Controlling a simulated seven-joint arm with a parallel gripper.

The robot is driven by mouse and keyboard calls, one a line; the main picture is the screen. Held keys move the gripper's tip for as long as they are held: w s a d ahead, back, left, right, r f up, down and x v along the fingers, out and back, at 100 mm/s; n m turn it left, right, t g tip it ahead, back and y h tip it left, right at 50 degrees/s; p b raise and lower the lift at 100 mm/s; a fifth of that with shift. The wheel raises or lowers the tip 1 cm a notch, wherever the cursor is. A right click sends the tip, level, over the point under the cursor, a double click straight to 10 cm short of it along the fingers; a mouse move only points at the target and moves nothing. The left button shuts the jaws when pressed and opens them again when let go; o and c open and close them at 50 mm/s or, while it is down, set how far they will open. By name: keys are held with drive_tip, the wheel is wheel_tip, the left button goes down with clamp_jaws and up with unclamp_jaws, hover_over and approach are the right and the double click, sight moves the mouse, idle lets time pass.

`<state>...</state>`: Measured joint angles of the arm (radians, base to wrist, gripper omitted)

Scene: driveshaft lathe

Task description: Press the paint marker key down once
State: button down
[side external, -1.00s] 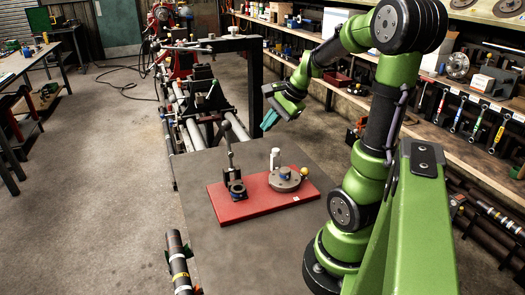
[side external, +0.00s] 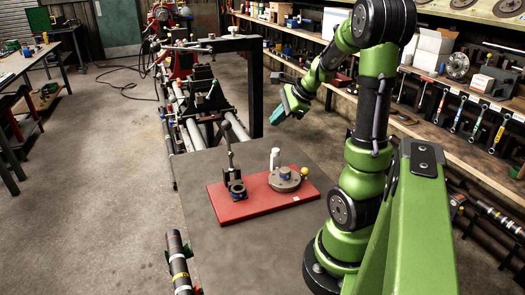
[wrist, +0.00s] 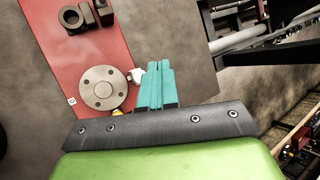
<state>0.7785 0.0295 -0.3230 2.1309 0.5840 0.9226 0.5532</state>
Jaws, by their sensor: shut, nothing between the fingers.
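A red base plate (side external: 256,207) lies on the grey table. On its right part is a round grey disc (side external: 285,180) with a yellow ball knob (side external: 304,171). A white upright piece (side external: 274,158) stands behind the disc; it may be the paint marker, but I cannot make out its key. In the wrist view the disc (wrist: 102,89) is left of my fingers, and the white piece (wrist: 137,75) shows just beside them. My gripper (side external: 291,104) has teal fingers shut together and empty, in the air above and behind the plate. The shut fingertips also show in the wrist view (wrist: 158,67).
A dark fixture with an upright lever (side external: 235,185) stands on the plate's left part. A black frame (side external: 256,85) and the lathe rails are behind the table. A dark striped shaft (side external: 179,262) is at the front left. The table (side external: 255,255) in front of the plate is bare.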

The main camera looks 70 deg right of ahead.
sight(277, 150)
drive_tip(key=shift+f, duration=3.4)
drive_tip(key=shift+f, duration=0.45)
drive_tip(key=shift+f, duration=0.55)
drive_tip(key=shift+r, duration=1)
drive_tip(key=shift+r, duration=2.5)
